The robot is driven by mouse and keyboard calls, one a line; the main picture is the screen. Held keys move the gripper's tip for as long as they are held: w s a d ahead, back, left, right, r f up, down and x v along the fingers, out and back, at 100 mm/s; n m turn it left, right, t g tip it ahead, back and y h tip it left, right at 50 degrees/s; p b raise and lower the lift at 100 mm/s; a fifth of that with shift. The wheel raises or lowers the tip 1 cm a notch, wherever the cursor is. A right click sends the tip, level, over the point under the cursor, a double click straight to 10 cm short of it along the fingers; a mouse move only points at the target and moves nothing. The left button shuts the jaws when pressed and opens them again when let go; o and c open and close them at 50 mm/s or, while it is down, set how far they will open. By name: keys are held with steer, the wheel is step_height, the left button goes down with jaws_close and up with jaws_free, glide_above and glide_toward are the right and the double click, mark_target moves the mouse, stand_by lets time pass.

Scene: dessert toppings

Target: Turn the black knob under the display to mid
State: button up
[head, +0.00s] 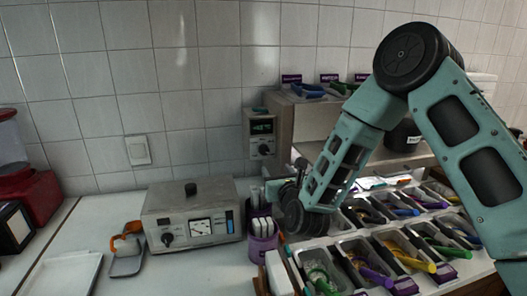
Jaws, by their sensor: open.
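The black knob (264,149) is on a small grey box fixed to the tiled wall. It sits just below the box's lit display (261,127), which shows green characters too small to read. The knob's pointer setting is too small to tell. My gripper (275,191) is at the end of the green arm, below and in front of the wall box. It is open and apart from the knob. Its fingers are dark and partly lost against my wrist.
A grey metal device (190,216) with its own black knob (167,239) and a dial stands on the counter at left. A purple cup (262,246) of utensils stands below my gripper. Topping bins (319,268) fill the right. A shelf (285,130) adjoins the wall box.

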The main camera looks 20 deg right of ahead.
mark_target(265, 152)
steer(key=w+p, duration=0.3)
steer(key=w, duration=1)
steer(key=shift+p, duration=0.35)
steer(key=shift+s, duration=0.1)
steer(key=c, duration=1)
